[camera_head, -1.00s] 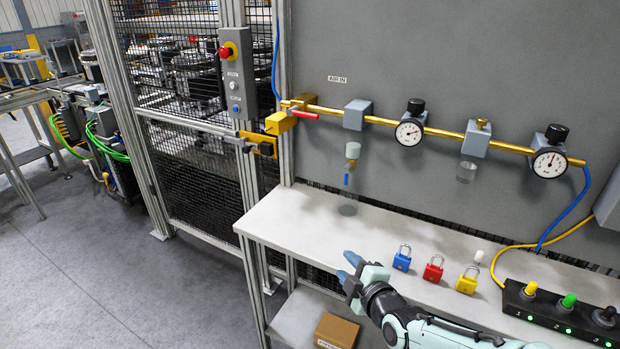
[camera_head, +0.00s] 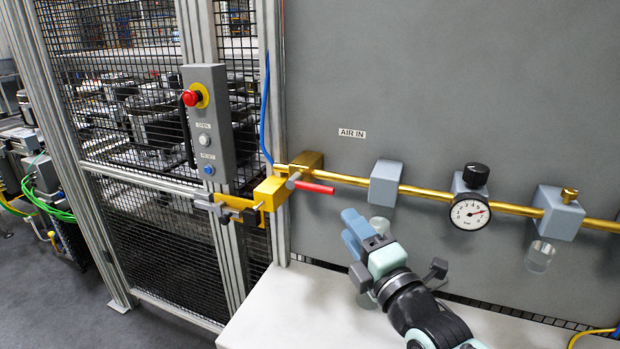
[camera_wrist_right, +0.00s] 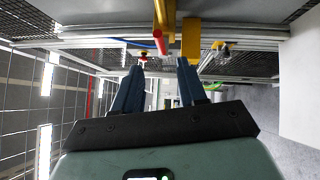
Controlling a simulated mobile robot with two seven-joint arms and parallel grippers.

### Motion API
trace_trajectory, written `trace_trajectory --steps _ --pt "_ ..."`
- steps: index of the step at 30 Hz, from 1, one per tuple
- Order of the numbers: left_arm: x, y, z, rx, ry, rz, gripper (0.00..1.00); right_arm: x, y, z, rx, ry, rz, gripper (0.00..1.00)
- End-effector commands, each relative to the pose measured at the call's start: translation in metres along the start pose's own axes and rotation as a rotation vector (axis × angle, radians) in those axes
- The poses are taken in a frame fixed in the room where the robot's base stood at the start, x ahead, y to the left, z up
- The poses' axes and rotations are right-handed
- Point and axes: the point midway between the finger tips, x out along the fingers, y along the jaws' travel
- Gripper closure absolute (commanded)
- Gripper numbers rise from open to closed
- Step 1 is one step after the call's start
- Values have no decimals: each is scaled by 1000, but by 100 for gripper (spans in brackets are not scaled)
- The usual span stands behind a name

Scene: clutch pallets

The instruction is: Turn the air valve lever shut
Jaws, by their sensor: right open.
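The air valve has a red lever (camera_head: 314,187) on a brass body (camera_head: 305,165) at the left end of the brass pipe, below the AIR IN label. The lever lies along the pipe, pointing right. My right gripper (camera_head: 352,222) is below and right of the lever, apart from it, with nothing held. In the right wrist view its two blue fingers (camera_wrist_right: 158,72) are spread, with the red lever (camera_wrist_right: 159,42) ahead between them. My left gripper is not in view.
A yellow latch block (camera_head: 270,194) sits left of the valve on the fence post. A control box (camera_head: 208,125) with a red button hangs above it. A gauge (camera_head: 469,212) and regulator blocks line the pipe to the right. The white bench (camera_head: 290,305) lies below.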

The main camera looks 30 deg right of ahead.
Motion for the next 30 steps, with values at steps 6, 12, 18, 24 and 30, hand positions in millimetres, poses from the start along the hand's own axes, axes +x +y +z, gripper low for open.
trace_trajectory --steps 6,12,18,24,30 --pt "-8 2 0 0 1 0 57 29 0 -1 2 3 -4 59" --pt "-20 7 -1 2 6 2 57 72 1 -1 4 3 -2 59" --pt "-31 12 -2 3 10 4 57 109 1 -1 3 2 -2 59" --pt "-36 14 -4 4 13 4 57 129 1 0 3 1 0 59" --pt "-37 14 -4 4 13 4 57 133 -1 -1 2 1 -1 59"
